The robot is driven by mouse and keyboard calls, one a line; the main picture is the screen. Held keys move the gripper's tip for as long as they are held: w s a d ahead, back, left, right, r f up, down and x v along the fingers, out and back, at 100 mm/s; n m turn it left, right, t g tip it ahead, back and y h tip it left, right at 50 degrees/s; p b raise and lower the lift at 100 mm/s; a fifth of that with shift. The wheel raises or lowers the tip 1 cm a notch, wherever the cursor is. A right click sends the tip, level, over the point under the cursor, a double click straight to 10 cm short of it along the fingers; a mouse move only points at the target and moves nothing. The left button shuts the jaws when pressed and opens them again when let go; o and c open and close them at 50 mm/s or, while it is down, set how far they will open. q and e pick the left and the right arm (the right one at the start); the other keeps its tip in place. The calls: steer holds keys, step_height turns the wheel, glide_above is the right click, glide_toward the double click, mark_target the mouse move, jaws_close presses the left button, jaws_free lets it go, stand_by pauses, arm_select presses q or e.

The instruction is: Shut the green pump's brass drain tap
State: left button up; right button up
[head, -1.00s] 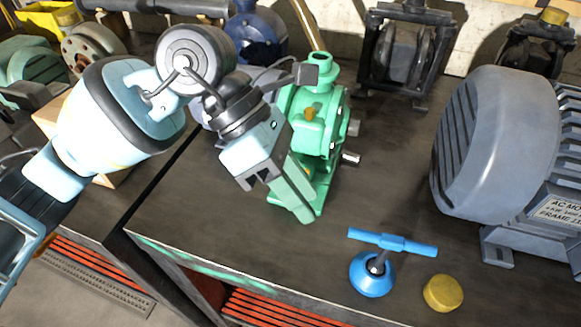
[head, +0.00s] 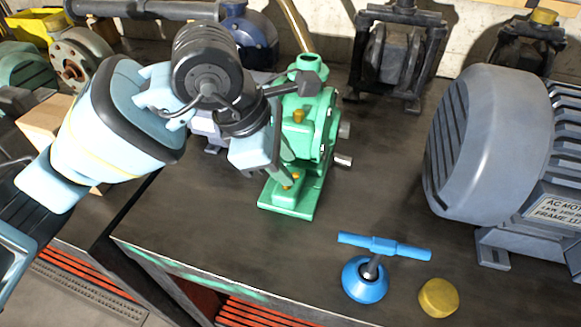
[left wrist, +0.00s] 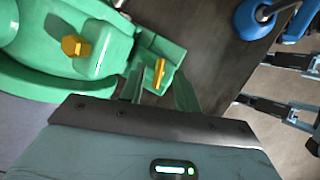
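The green pump (head: 318,140) stands on the dark bench, with a brass hex plug (left wrist: 77,46) on its body. A small brass tap (left wrist: 160,73) sits low, by the pump's base; in the left wrist view its narrow lever points nearly up and down the picture. The tap also shows in the head view (head: 291,180), small and partly hidden by my left gripper. My left gripper (left wrist: 160,92) is open, fingers pointing down at the tap, one on either side of its lever in the picture. I cannot tell whether they touch it.
A blue T-handled piece (head: 366,278) and a yellow cap (head: 438,297) are near the bench's front. A large grey motor (head: 490,145) stands at right. Dark machines (head: 398,55) stand behind. The bench top between pump and grey motor is clear.

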arm_select(q)
steer(key=shift+x, duration=1.5)
jaws_close()
